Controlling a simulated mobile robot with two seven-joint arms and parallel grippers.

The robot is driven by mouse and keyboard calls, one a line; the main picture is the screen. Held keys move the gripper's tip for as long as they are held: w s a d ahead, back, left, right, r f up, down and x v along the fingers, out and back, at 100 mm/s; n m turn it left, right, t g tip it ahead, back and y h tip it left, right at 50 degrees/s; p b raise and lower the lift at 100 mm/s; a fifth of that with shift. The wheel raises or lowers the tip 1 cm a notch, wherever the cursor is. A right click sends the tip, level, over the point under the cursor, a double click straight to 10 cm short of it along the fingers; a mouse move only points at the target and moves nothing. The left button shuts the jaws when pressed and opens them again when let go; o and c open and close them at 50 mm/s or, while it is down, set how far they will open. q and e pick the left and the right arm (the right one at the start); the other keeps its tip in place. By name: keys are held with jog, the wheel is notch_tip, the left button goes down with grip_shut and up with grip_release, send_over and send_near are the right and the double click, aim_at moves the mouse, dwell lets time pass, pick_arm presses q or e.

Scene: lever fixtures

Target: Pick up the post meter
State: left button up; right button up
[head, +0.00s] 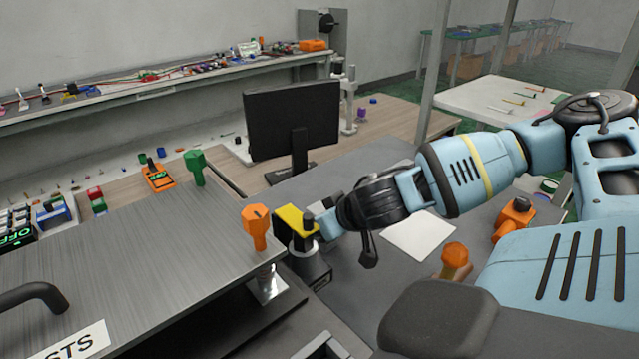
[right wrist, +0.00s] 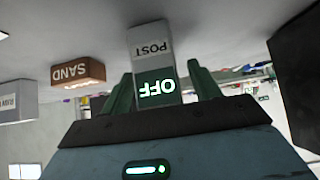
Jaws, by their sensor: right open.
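In the right wrist view, the post meter (right wrist: 151,47) is a light grey block with an upside-down POST label and a dark green face showing a lit, upside-down OFF. My right gripper (right wrist: 163,76) is open, with one green finger on each side of the meter's lower part in the picture. I cannot tell whether the fingers touch it. In the head view my right arm reaches in from the right, and its end is near a yellow-topped dark thing; I cannot make out the post meter there. My left gripper is not in view.
A brown SAND block (right wrist: 78,73) stands left of the meter in the wrist view. In the head view, an orange lever (head: 256,226) and a green lever (head: 196,166) stand near a grey metal surface (head: 120,255). A black monitor (head: 292,115) stands behind.

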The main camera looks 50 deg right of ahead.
jog(key=shift+w, duration=0.1)
jog(key=shift+c, duration=0.8)
jog(key=c, duration=1.1)
notch_tip(320, 180, up, 9)
jog(key=shift+f+p, duration=0.1)
jog(key=shift+p, duration=1.15)
jog(key=shift+r, duration=0.55)
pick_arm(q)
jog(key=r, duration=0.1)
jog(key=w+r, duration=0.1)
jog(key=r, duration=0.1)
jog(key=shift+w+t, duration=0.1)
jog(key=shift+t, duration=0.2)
